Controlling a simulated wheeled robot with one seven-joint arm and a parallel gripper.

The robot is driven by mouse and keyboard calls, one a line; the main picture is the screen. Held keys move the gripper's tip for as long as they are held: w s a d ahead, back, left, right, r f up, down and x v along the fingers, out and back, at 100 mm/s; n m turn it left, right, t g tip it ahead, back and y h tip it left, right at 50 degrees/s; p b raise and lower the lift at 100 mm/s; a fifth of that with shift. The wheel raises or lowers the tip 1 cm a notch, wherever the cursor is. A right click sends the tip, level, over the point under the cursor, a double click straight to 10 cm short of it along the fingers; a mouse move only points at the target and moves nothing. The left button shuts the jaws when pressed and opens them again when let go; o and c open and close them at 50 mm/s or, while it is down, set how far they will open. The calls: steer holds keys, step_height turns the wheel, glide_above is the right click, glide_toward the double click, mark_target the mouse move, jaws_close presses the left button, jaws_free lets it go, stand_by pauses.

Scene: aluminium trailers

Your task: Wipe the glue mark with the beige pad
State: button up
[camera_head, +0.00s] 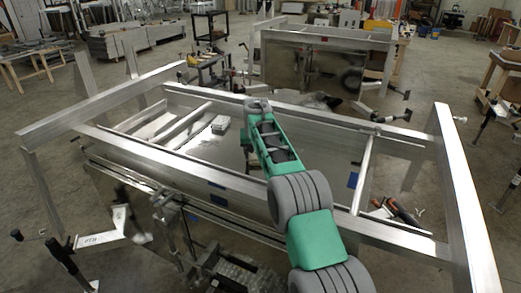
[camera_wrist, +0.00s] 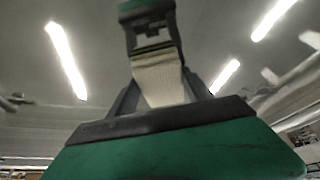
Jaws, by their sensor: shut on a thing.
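My gripper (camera_head: 257,104) is over the aluminium trailer frame (camera_head: 200,160), near its far long rail. In the wrist view the gripper (camera_wrist: 153,50) is shut on the beige pad (camera_wrist: 160,80), which shows as a pale strip between the dark fingers. In the head view I cannot make out the pad. I cannot make out the glue mark in either view. Whether the pad touches any surface cannot be told.
A small pale box (camera_head: 220,124) lies inside the trailer. Red and black tools (camera_head: 404,212) lie at its right end. A tall aluminium beam (camera_head: 463,200) stands along the right side. A second trailer (camera_head: 325,62) is behind. Open concrete floor lies to the left.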

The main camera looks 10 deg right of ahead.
steer(key=shift+a+p, duration=0.3)
steer(key=shift+p, duration=0.15)
steer(key=shift+w+a+f, duration=0.25)
steer(key=shift+w+a, duration=0.35)
steer(key=shift+a, duration=0.2)
steer(key=shift+r, duration=0.1)
steer(key=shift+d+b, duration=0.25)
steer(key=shift+b, duration=0.35)
steer(key=s+d+b, duration=0.1)
steer(key=b, duration=0.1)
steer(key=shift+d+b, duration=0.35)
steer(key=shift+s+d+r+b, duration=0.25)
steer(key=shift+s+d+b, duration=0.25)
steer(key=shift+b, duration=0.1)
steer(key=shift+s+d+f+b, duration=0.2)
steer(key=shift+d+b, duration=0.25)
steer(key=shift+b, duration=0.35)
steer(key=shift+s+d+b, duration=0.45)
steer(key=shift+d+b, duration=0.2)
steer(key=shift+b, duration=0.2)
steer(key=shift+s+d+b, duration=0.35)
steer(key=shift+d+b, duration=0.05)
steer(key=shift+d, duration=0.15)
steer(key=shift+s+d+f+b, duration=0.15)
steer(key=shift+d+b, duration=0.15)
steer(key=shift+b, duration=0.15)
steer(key=shift+s+d+b, duration=0.85)
steer(key=shift+d+b, duration=0.1)
steer(key=shift+d, duration=0.15)
